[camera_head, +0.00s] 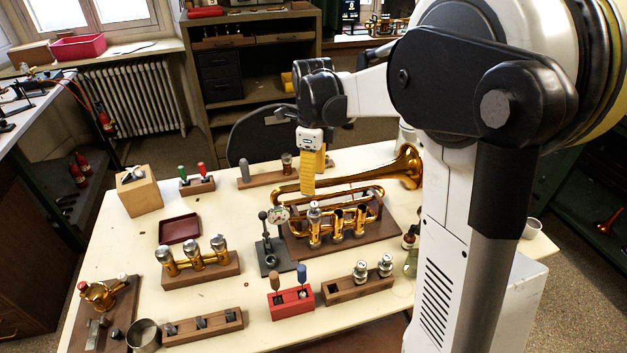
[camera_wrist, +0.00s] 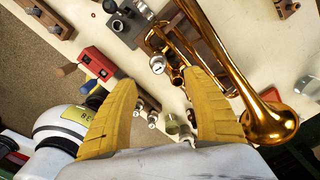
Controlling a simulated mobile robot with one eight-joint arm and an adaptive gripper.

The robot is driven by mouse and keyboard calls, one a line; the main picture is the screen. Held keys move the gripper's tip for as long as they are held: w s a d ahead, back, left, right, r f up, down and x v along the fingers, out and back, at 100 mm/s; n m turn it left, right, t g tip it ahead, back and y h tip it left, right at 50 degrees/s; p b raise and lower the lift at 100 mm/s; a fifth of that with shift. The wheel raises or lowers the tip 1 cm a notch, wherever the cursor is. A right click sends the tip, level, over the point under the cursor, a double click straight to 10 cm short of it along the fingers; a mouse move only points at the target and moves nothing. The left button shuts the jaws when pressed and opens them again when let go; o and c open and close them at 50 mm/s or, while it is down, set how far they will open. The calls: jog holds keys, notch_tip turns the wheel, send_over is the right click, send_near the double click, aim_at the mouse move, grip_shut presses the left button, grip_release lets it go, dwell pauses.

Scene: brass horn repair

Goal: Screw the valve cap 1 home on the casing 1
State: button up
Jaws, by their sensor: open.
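The brass horn (camera_head: 408,166) lies on a dark wooden cradle board (camera_head: 385,238), with its bell to the right. Its three upright casings stand in a row at the front. A silver piece, which looks like valve cap 1 (camera_head: 314,208), sits on top of the leftmost casing, casing 1 (camera_head: 315,232). I cannot tell how deep it is seated. My gripper (camera_head: 308,193) points down just above this cap, its yellow fingers apart and empty. In the wrist view, the cap (camera_wrist: 158,64) shows between and beyond the spread fingertips (camera_wrist: 160,76), apart from them.
A dial gauge stand (camera_head: 268,250) stands close left of the horn. A wooden rack (camera_head: 345,290) in front holds two silver-topped pieces. A red tool block (camera_head: 290,303), a rack of brass cylinders (camera_head: 200,266) and a dark red tray (camera_head: 180,229) lie farther left.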

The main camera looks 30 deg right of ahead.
aim_at(313, 212)
jog(key=n+p, duration=0.1)
jog(key=n, duration=0.5)
jog(key=n+p, duration=0.1)
jog(key=n, duration=0.2)
jog(key=shift+f, duration=0.1)
jog(key=n+p, duration=0.1)
jog(key=n, duration=0.4)
jog(key=shift+f+n, duration=0.15)
jog(key=shift+n, duration=0.15)
jog(key=n, duration=0.3)
jog(key=shift+p, duration=0.4)
jog(key=n+p, duration=0.1)
jog(key=n, duration=0.4)
jog(key=shift+f, duration=0.15)
jog(key=n+p, duration=0.1)
jog(key=n, duration=0.4)
jog(key=shift+s+f, duration=0.1)
jog(key=shift+f, duration=0.05)
jog(key=n, duration=0.4)
jog(key=shift+a+f+p, duration=0.1)
jog(key=shift+f+p, duration=0.05)
jog(key=shift+p, duration=0.2)
notch_tip(313, 212, down, 11)
jog(key=b, duration=0.3)
jog(key=shift+b, duration=0.35)
